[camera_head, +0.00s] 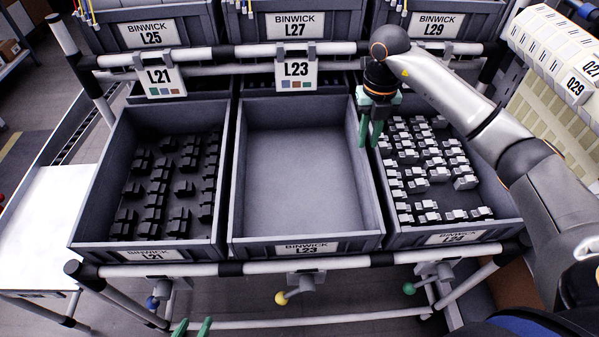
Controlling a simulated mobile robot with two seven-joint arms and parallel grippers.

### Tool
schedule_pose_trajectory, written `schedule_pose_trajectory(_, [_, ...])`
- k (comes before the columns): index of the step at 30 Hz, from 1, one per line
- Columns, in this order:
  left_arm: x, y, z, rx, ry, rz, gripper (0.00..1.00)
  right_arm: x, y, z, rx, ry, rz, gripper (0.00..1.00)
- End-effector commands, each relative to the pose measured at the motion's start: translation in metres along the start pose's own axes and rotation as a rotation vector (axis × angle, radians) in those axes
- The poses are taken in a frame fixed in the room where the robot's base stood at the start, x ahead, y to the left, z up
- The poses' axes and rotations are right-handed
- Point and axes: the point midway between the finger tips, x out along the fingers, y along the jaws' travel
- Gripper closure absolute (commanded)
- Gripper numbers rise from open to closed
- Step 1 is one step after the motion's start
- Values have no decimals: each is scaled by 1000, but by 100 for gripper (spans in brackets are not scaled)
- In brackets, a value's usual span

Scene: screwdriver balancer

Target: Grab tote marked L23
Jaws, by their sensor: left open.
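The tote marked L23 (305,245) is a grey open bin in the middle of the rack's front row. It is empty, and its front label reads BINWICK L23. A white L23 card (296,69) hangs on the rail behind it. My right gripper (370,140) points down with its green fingers over the wall between L23 and the tote to its right. I cannot tell whether its fingers touch the wall or how far apart they are. My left gripper (193,328) shows only two green fingertips at the bottom edge, apart and empty, below the rack's front.
The L21 tote (90,225) on the left holds several black parts. The L24 tote (480,236) on the right holds several light parts. Bins L25, L27 and L29 stand behind. A front rail (330,262) runs below the totes. A white table (45,230) stands left.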

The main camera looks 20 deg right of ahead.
Motion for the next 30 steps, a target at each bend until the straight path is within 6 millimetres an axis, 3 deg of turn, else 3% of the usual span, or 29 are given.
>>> schedule_pose_trajectory(4, [1, 0, 2, 0, -3, 1, 50, 28, 1, -1, 0, 3, 2, 80])
schedule_pose_trajectory(14, [2, 0, 3, 0, -5, 1, 50, 53, 2, 0, -3, 3, 5, 80])
schedule_pose_trajectory(21, [2, 0, 4, 0, -6, 0, 50, 89, 4, 0, -3, 3, 5, 80])
schedule_pose_trajectory(30, [2, -1, 4, 0, -8, 0, 50, 96, 4, 1, -3, -1, 5, 81])
